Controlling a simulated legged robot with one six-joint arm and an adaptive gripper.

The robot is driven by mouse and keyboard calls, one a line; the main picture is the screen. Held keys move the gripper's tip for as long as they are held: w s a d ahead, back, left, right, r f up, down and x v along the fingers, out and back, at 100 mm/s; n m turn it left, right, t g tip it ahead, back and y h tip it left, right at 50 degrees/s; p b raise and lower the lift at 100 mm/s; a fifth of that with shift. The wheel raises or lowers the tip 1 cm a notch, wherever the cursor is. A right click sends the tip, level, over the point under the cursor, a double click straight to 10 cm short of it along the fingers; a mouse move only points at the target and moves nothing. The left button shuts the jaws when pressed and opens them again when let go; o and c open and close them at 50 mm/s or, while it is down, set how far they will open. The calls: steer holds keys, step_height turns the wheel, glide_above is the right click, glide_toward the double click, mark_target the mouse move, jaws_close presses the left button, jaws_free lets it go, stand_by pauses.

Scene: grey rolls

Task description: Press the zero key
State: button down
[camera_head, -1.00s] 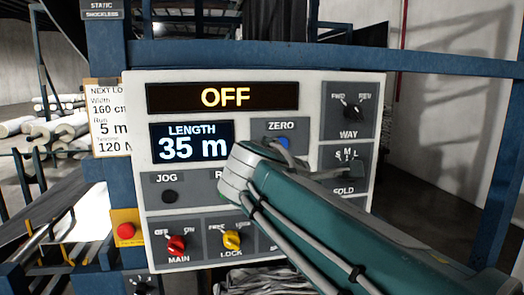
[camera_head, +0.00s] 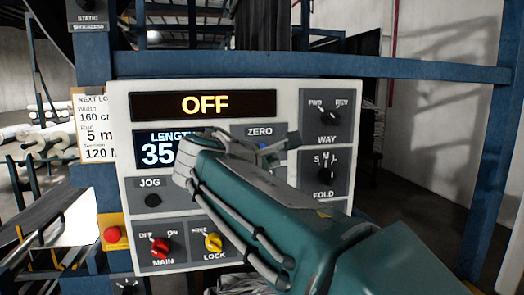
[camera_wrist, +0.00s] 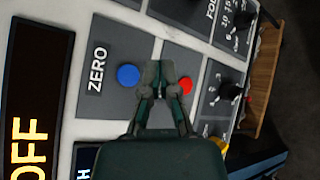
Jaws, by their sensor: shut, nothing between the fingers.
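The blue zero key (camera_wrist: 128,75) sits on a grey plate beside the printed word ZERO in the wrist view. In the head view the ZERO label (camera_head: 259,131) shows, and the key below it is mostly hidden by my arm and gripper. My gripper (camera_wrist: 160,92) is shut and empty.
The white panel (camera_head: 120,95) carries an OFF display (camera_head: 205,105), a partly hidden LENGTH display (camera_head: 157,151), WAY (camera_head: 328,116) and FOLD (camera_head: 326,174) knobs, a red MAIN knob (camera_head: 160,248) and a yellow LOCK knob (camera_head: 213,242). A blue beam (camera_head: 420,68) crosses above the panel.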

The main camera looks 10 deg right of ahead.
steer(key=shift+w+a, duration=0.15)
steer(key=shift+w, duration=1.2)
steer(key=shift+w+a, duration=0.1)
steer(key=shift+w, duration=1.2)
steer(key=shift+a, duration=0.25)
steer(key=shift+d, duration=0.15)
steer(key=shift+w, duration=0.15)
steer(key=shift+w, duration=0.2)
steer(key=shift+w, duration=0.45)
steer(key=shift+s, duration=0.9)
